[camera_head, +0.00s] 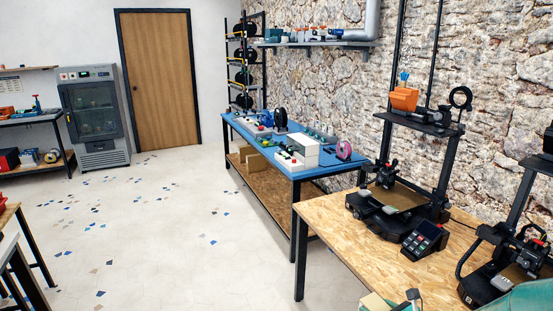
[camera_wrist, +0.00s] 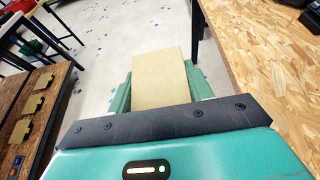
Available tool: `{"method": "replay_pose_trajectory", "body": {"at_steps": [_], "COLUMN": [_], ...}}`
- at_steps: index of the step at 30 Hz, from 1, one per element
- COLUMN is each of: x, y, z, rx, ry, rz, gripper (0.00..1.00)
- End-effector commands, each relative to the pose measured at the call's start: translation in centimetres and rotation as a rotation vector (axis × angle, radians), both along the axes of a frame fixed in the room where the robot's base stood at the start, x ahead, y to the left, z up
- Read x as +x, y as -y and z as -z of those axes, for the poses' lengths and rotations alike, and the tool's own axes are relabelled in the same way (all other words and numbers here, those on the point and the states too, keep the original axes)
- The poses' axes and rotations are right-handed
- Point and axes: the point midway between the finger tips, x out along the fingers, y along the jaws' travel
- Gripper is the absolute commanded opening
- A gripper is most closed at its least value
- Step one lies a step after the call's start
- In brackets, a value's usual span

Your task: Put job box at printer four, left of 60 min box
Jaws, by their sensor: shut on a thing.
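A plain tan box (camera_wrist: 160,78), which I take to be the job box, is held between the green fingers of my gripper (camera_wrist: 160,88) in the wrist view. The gripper is shut on its two sides, and the box is above the floor, apart from any table. A tan corner (camera_head: 374,302) at the bottom of the head view looks like the same box. Two black printers stand on the wood-chip table: one nearer the middle (camera_head: 388,203) and one cut off at the right edge (camera_head: 505,272). I cannot tell their numbers. I cannot make out a 60 min box.
The wood-chip table (camera_head: 335,215) has bare room at its front left. A blue-topped bench (camera_head: 300,172) with small parts stands behind it. A brown board (camera_wrist: 40,130) with several tan pieces lies at the left in the wrist view. The floor (camera_head: 170,240) is open.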

Motion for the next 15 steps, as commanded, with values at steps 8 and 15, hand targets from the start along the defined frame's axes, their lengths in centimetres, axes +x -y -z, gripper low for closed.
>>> {"method": "replay_pose_trajectory", "body": {"at_steps": [8, 15], "x": [0.9, 0.6], "y": [-10.6, -13.4], "z": [3.1, 4.1], "rx": [0.003, 0.000], "ry": [-0.002, 0.001], "rz": [-0.042, -0.050], "gripper": [0.25, 0.25]}}
